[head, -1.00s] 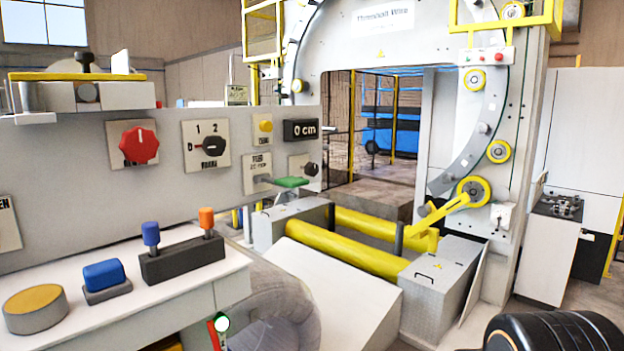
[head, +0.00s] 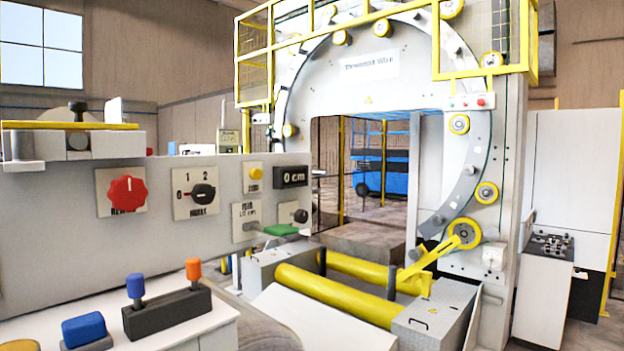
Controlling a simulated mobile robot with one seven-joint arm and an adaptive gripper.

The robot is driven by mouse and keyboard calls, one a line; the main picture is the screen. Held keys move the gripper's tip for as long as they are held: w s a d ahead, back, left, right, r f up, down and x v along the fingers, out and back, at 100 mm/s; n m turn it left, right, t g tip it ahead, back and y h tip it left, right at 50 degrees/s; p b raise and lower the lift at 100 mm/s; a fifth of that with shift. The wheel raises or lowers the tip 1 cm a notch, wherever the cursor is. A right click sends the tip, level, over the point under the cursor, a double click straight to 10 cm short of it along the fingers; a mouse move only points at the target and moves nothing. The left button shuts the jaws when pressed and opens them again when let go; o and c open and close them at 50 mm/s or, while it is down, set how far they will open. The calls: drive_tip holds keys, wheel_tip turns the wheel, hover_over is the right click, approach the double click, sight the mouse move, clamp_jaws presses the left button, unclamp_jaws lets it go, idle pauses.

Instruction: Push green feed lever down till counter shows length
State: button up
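The green feed lever (head: 280,230) sticks out to the right from a grey pivot on a white plate (head: 246,219) at the right end of the grey control panel (head: 60,235). The lever is about level. The counter (head: 291,177) is a small black display just above it and reads "0 cm". My gripper is not in the head view, so nothing shows touching the lever.
A red knob (head: 127,193), a black selector (head: 203,192) and a yellow button (head: 255,172) share the panel. Below, a white ledge holds a dark block (head: 166,312) with blue and orange pegs. Yellow rollers (head: 335,295) and the ring-shaped wrapping machine (head: 372,98) stand behind.

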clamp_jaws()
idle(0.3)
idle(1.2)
